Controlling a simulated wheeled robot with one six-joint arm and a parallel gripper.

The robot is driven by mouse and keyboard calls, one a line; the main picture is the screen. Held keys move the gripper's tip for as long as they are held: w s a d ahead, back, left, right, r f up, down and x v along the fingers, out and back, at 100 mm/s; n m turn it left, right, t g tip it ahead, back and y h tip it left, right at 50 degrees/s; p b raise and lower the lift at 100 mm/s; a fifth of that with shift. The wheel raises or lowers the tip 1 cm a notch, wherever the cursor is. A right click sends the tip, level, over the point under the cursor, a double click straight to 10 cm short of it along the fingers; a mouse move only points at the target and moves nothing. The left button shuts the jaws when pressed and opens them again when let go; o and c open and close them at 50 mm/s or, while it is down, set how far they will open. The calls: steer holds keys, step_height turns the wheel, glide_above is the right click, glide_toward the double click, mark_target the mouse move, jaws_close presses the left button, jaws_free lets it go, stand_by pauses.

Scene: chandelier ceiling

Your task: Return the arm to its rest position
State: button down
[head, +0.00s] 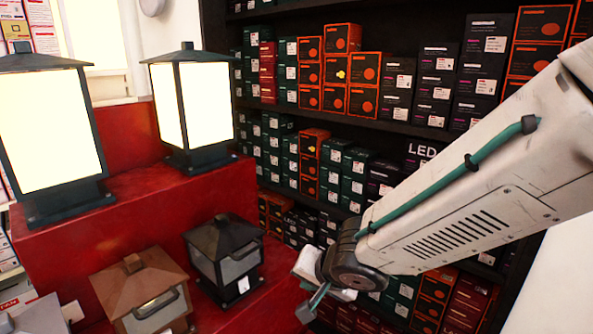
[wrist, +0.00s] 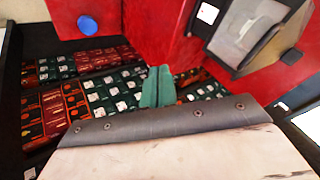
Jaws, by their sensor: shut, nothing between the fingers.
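My arm (head: 470,210) is a white link with a green cable that reaches in from the right in the head view. It slopes down to a dark joint near the bottom middle, in front of the shelves and close to the red display stand. In the wrist view my gripper (wrist: 158,87) shows as two green fingers pressed together, with nothing between them. The fingers point toward the shelf of boxes.
A red stepped stand (head: 110,228) bears lit lanterns (head: 193,105) on top and unlit ones, including a dark lantern (head: 225,258), lower down beside my wrist. Shelves of boxes (head: 340,70) fill the back. A blue disc (wrist: 88,25) shows on red in the wrist view.

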steer(key=s+d+r+n+g+h, duration=0.1)
steer(key=s+d+r+n+h, duration=0.15)
steer(key=d, duration=0.55)
steer(key=s+d+r+n+g+h, duration=0.1)
steer(key=s+d+n+g+h, duration=0.2)
steer(key=d, duration=0.5)
steer(key=s+d+r, duration=0.2)
steer(key=s, duration=0.3)
steer(key=s+d+r+m+y, duration=0.1)
steer(key=s+d+r, duration=0.2)
steer(key=s, duration=0.2)
steer(key=s+d+r+g, duration=0.1)
steer(key=s+d+r, duration=0.2)
steer(key=s, duration=0.2)
steer(key=shift+s+m+y, duration=0.2)
steer(key=shift+m+y, duration=0.15)
steer(key=shift+d, duration=0.1)
